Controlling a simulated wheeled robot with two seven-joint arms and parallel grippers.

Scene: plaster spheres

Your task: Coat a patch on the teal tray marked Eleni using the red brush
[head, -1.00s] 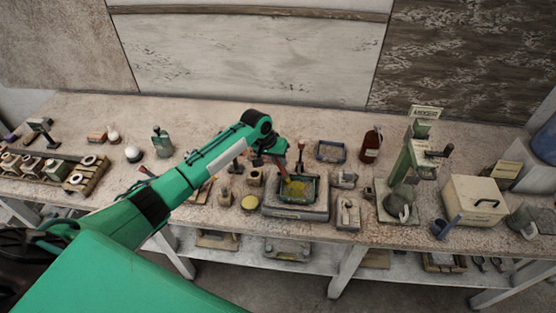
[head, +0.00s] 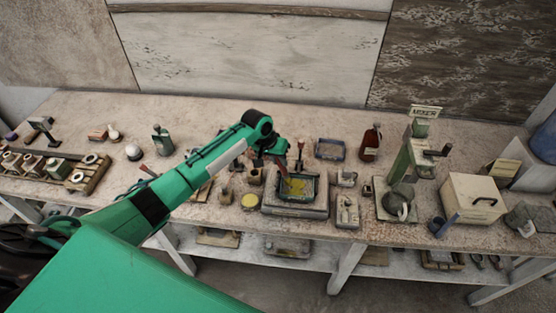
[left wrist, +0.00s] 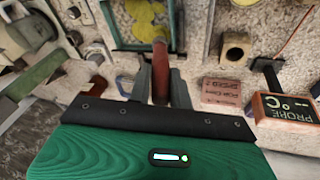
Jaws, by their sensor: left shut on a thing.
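My left gripper (head: 277,158) is over the teal tray and shut on the red brush. In the left wrist view the brush's red handle (left wrist: 160,70) stands between the two fingers (left wrist: 160,88) and points at the tray. The teal tray (head: 277,195) sits on a grey block on the bench, and its rim (left wrist: 112,25) shows in the left wrist view. Yellow patches (left wrist: 147,12) lie on its floor. The bristles are hidden, so I cannot tell whether they touch it. No name is legible on the tray. My right gripper is not in view.
A yellow-topped round pot (head: 250,201) stands left of the tray. An upright red-handled tool (head: 300,152) stands close behind it. A blue-rimmed tray (head: 330,150), brown bottle (head: 371,143), mixer (head: 405,165) and cream box (head: 473,200) stand to the right. The bench's back is mostly clear.

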